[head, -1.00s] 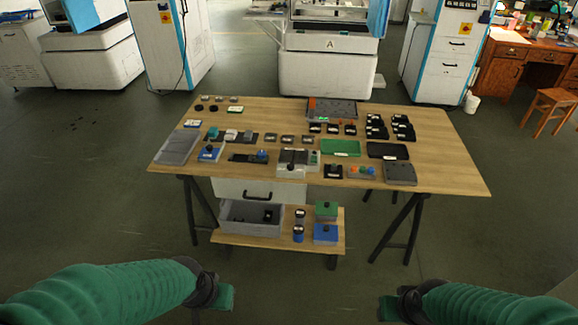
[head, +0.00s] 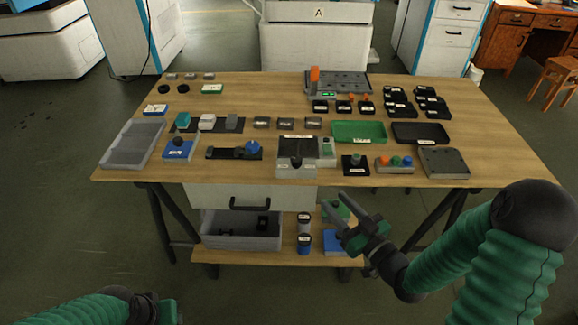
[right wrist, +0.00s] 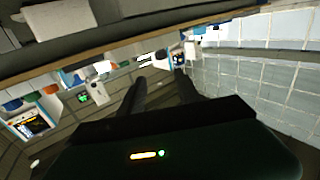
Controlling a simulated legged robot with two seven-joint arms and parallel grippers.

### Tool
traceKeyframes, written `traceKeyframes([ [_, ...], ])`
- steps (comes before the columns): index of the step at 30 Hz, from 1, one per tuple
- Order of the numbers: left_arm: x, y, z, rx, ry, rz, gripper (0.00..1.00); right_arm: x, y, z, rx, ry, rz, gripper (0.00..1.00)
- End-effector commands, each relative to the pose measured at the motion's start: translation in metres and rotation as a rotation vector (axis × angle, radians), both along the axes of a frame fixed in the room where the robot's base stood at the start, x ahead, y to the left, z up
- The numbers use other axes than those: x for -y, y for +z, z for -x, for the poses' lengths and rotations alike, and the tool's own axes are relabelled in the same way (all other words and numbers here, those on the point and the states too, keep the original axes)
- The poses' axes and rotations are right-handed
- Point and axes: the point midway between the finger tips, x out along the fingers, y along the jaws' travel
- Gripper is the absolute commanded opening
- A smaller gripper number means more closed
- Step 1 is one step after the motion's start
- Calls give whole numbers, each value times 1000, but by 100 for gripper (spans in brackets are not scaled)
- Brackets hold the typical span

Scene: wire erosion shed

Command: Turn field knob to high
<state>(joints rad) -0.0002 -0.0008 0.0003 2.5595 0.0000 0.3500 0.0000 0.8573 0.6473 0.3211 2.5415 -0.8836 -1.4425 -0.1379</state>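No label reading "field" is legible, so I cannot tell which knob is the field knob. My right gripper (head: 332,200) is open and empty in front of the table's front edge. It partly covers a green box (head: 338,210) and a blue box (head: 333,243) on the lower shelf. My left gripper (head: 165,312) is at the bottom edge, its fingers unclear.
The wooden table (head: 260,95) holds a grey tray (head: 132,146), a green tray (head: 359,132), a black tray (head: 420,133), a grey unit (head: 297,160) and several dark boxes. Below are a drawer (head: 250,192) and a grey bin (head: 240,232) on the lower shelf.

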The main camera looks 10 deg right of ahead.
Motion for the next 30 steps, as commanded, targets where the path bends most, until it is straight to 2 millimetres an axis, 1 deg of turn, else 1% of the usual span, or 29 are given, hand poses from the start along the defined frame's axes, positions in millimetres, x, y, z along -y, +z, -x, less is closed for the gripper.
traceKeyframes([
  [1,0,-16,0,-1,0,0,36,-1,-8,-4,3,3,6,40],
  [5,0,-47,1,-2,0,0,36,-4,-13,-17,2,3,10,40],
  [9,0,-79,1,-2,0,0,36,-10,-13,-27,2,1,9,40],
  [10,0,-71,1,-3,0,0,36,-13,-6,-37,-1,3,3,40],
  [11,0,-71,1,-2,0,0,36,-15,-4,-45,-2,4,3,40],
  [18,0,-86,0,-1,0,0,36,-34,-5,-106,-3,1,0,40],
  [21,0,-92,1,-1,0,0,36,-40,-5,-129,-4,0,0,40],
  [25,0,-97,1,-1,0,0,36,-46,-3,-149,-4,-1,1,40],
  [27,0,-98,1,-1,0,0,36,-48,-2,-156,-4,-2,1,40],
  [30,0,-98,1,-1,0,0,36,-50,-2,-160,-6,-2,2,40],
])
